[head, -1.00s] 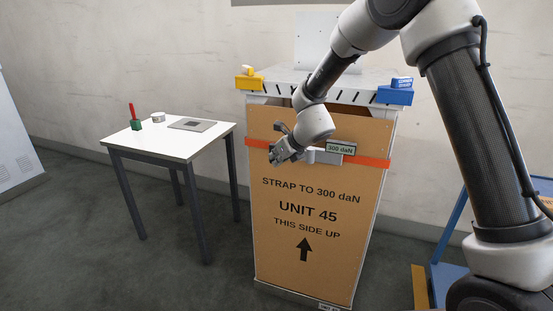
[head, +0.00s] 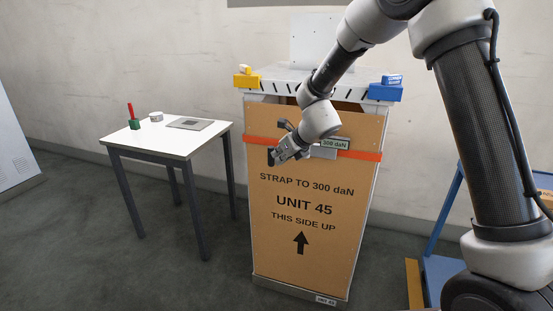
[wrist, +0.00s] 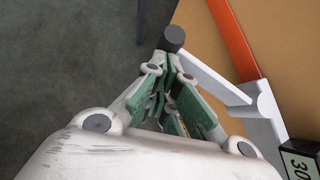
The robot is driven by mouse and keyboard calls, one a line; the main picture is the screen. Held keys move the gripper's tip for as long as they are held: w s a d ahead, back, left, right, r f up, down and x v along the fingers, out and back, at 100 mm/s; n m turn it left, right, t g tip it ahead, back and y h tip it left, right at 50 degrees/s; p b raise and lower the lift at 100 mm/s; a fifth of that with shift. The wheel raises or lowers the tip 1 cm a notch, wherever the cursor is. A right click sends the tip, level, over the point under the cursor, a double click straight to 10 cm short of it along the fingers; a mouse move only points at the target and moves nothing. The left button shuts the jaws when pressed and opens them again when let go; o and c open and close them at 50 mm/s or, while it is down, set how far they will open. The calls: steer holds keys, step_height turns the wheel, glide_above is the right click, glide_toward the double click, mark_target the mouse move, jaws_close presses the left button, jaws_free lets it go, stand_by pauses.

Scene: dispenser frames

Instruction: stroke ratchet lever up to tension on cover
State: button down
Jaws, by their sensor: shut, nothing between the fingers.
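The cover (head: 262,222) is a tan panel marked "STRAP TO 300 daN", with an orange strap (head: 364,155) across its upper part. The ratchet's pale grey body (wrist: 265,108) sits on the strap in the wrist view. Its lever (wrist: 218,82) is a pale bar ending in a dark round grip (wrist: 174,38). In the head view the dark grip (head: 270,157) shows just left of my fingertips. My gripper (head: 277,158) is shut and empty, its tips close to the grip. It also shows in the wrist view (wrist: 171,68). I cannot tell whether they touch.
A "300 daN" display (head: 335,143) is beside the ratchet. Yellow (head: 246,80) and blue (head: 385,91) blocks sit on the unit's top corners. A white table (head: 160,140) with small items stands left. A blue frame (head: 447,222) stands right. Floor between table and unit is open.

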steer(key=s+d+r, duration=0.1)
steer(key=s+r, duration=0.4)
steer(key=shift+d+r, duration=0.3)
steer(key=shift+s, duration=0.1)
stand_by(1.5)
steer(key=s+d+n+g, duration=0.6)
steer(key=s+n, duration=0.8)
steer(key=n, duration=0.6)
steer(key=s+d+r+n+t+h, duration=0.1)
steer(key=s+d+r+n, duration=0.3)
steer(key=s+d, duration=0.6)
steer(key=s+d+r+n+t+h, duration=0.2)
steer(key=s+d+r+n+h, duration=0.2)
steer(key=d, duration=1.2)
steer(key=s+r, duration=0.3)
steer(key=s, duration=0.2)
steer(key=shift+s+r+h, duration=0.15)
steer(key=shift+s+h, duration=0.15)
steer(key=shift+s, duration=0.05)
